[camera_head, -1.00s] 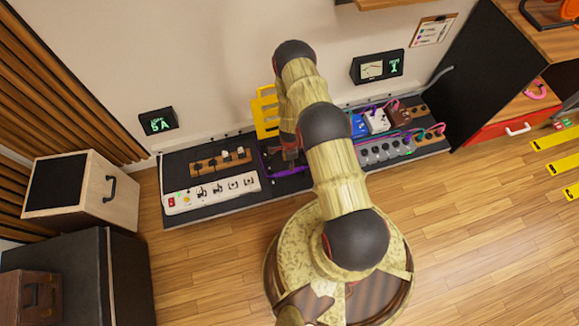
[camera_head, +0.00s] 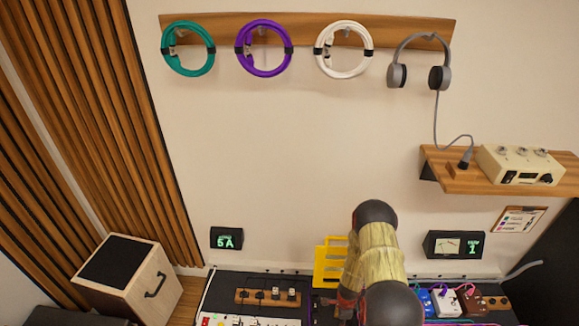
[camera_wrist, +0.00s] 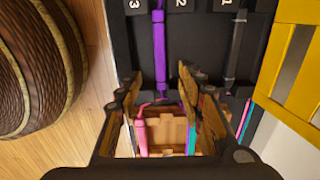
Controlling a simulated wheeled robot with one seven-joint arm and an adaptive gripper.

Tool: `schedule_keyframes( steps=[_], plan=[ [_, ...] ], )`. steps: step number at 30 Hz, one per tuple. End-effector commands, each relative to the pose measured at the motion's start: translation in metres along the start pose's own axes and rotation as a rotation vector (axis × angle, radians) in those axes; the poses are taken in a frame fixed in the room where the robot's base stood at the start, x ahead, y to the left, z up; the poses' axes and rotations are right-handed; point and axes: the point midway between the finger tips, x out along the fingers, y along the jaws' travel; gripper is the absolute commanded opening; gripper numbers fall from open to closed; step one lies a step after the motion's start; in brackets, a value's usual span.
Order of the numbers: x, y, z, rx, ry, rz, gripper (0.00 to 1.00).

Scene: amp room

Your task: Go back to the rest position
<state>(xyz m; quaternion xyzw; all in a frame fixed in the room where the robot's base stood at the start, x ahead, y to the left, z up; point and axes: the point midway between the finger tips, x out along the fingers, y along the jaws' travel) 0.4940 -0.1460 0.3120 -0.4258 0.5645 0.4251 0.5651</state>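My gripper (camera_wrist: 168,98) shows in the wrist view with its two fingers spread apart and no object clearly held between them. Beyond the fingers are a black board (camera_wrist: 200,50) with numbered slots, a purple cable (camera_wrist: 160,55) and a wooden block (camera_wrist: 168,132) with pink and teal cables beside it. In the head view my arm rises at the lower middle, in front of the pedal board and beside the yellow rack (camera_head: 328,265). My gripper is mostly hidden there behind the arm.
Teal (camera_head: 188,72), purple (camera_head: 241,62) and white (camera_head: 320,62) cable coils and headphones (camera_head: 438,78) hang on the wall. A shelf (camera_head: 480,184) holds a cream box (camera_head: 520,175). A speaker (camera_head: 165,293) stands at left. The wall above my arm is clear.

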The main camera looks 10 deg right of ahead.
Motion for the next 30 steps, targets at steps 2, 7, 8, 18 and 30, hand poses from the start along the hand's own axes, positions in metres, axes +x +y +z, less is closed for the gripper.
schedule_keyframes(
  steps=[2, 7, 8, 18, 30],
  plan=[
    [0.000, 0.000, 0.000, -0.009, 0.000, 0.000, 0.38],
    [0.000, 0.013, 0.007, -0.134, -0.031, 0.047, 0.38],
    [0.000, 0.021, 0.010, -0.174, -0.044, 0.068, 0.38],
    [-0.064, 0.099, 0.035, -0.598, -0.214, 0.265, 0.38],
    [-0.228, 0.092, 0.053, -0.997, -0.294, 0.256, 0.38]
  ],
)
